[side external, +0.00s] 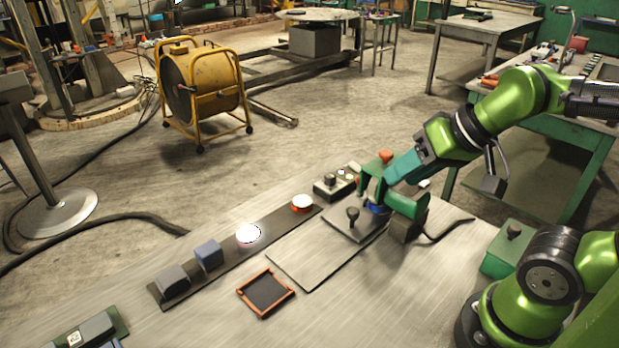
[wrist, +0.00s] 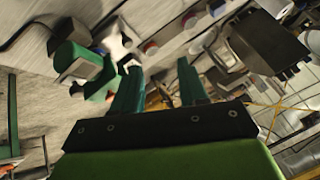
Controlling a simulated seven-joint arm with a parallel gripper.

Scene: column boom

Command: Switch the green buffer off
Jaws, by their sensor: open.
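A machine with a rounded green body (side external: 408,203), apparently the green buffer, stands on the bench on a dark base, with a black cord running right. In the wrist view a green rounded body (wrist: 70,57) shows at left; I take it for the same machine. My gripper (side external: 378,187) reaches down from the right, beside and partly over the machine. Its teal fingers (wrist: 157,72) are apart with nothing seen held between them. I cannot tell whether they touch the machine. The machine's own switch is not clear; fingers and blur hide much of that area.
A small control box (side external: 335,184) with a black knob stands just left of the gripper. A green box (side external: 505,247) with a black knob stands at right.

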